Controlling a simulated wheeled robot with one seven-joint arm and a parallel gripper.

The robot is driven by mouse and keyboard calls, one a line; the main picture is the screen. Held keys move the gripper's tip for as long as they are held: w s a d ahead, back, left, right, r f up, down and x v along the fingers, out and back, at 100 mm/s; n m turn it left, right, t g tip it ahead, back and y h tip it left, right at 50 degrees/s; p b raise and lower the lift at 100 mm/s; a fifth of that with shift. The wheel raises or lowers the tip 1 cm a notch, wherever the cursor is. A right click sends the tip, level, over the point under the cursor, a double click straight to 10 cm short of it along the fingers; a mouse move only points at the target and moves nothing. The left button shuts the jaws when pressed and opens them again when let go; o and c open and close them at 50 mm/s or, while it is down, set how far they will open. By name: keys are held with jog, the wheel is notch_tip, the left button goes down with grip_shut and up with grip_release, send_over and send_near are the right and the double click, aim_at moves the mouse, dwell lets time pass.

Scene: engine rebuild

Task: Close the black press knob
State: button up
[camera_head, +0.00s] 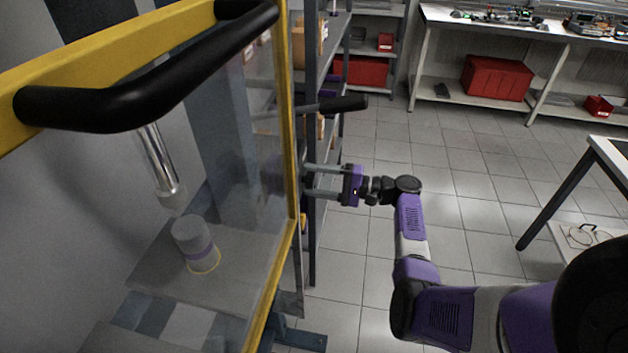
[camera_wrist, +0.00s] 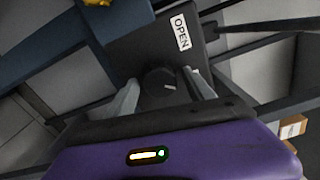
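The black press knob (camera_wrist: 160,88) is round, with a short white mark on its face. It sits on a dark panel (camera_wrist: 135,50) with a white label reading OPEN. In the wrist view my gripper (camera_wrist: 163,90) has one grey finger on each side of the knob. The fingers stand apart, and I cannot tell whether they touch the knob. In the head view my gripper (camera_head: 312,180) reaches left to the press side, its fingers spread. The press's yellow frame (camera_head: 288,120) hides the knob there.
A black lever handle (camera_head: 340,103) sticks out just above my gripper. Behind the press's clear guard, a metal rod (camera_head: 160,165) hangs above a grey cylinder (camera_head: 192,240). A shelf rack (camera_head: 312,230) stands close behind. The tiled floor (camera_head: 370,270) to the right is clear.

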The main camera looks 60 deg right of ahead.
dwell(0.3)
jog(key=b+v, duration=0.1)
jog(key=v, duration=0.6)
jog(key=shift+s, duration=0.35)
jog(key=shift+d, duration=0.1)
